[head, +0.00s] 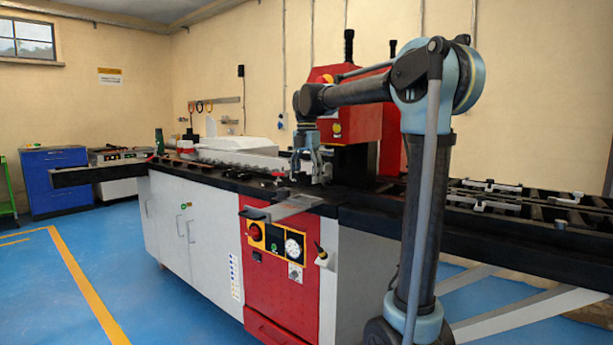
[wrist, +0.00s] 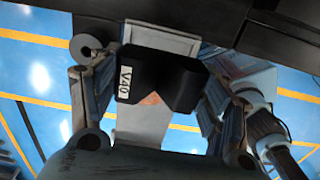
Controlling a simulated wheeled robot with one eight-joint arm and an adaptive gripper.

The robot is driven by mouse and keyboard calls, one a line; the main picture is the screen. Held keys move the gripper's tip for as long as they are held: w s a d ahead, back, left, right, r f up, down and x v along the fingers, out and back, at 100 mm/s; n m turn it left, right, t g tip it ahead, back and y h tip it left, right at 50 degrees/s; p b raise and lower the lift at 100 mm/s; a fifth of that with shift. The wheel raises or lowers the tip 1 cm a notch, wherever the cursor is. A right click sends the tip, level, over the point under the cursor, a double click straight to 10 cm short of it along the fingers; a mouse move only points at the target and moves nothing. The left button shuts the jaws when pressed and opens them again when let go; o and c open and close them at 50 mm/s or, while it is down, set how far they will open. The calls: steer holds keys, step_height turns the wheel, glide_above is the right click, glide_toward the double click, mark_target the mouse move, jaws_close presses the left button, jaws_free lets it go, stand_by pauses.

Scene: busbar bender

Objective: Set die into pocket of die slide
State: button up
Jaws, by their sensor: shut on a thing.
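The die is a black block marked V40 (wrist: 160,78), with a notch in its lower edge in the wrist view. My gripper (wrist: 150,85) is shut on it, one finger on each side. In the head view my gripper (head: 308,168) points down over the bench beside the red press head; the die is too small to make out there. The die slide (head: 290,207) is a light grey plate jutting from the bench front. In the wrist view a grey plate, likely the slide (wrist: 143,124), lies behind the die. The die covers any pocket, and I cannot tell whether they touch.
The red press head (head: 345,130) stands close to the right of my gripper. A long grey toothed rail (head: 240,160) runs along the bench to the left. The red control panel (head: 275,255) is below the slide. Blue floor (head: 165,300) is clear in front.

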steer(key=shift+a+f, duration=0.15)
steer(key=shift+f, duration=2.7)
steer(key=shift+s+f, duration=0.1)
steer(key=shift+f, duration=0.05)
steer(key=shift+s+f, duration=0.1)
steer(key=shift+f, duration=0.1)
steer(key=o, duration=1.6)
steer(key=shift+f, duration=0.1)
steer(key=shift+c, duration=0.2)
steer(key=o, duration=0.4)
steer(key=shift+f, duration=0.1)
steer(key=shift+o, duration=0.2)
step_height(320, 180, up, 13)
steer(key=shift+f, duration=0.1)
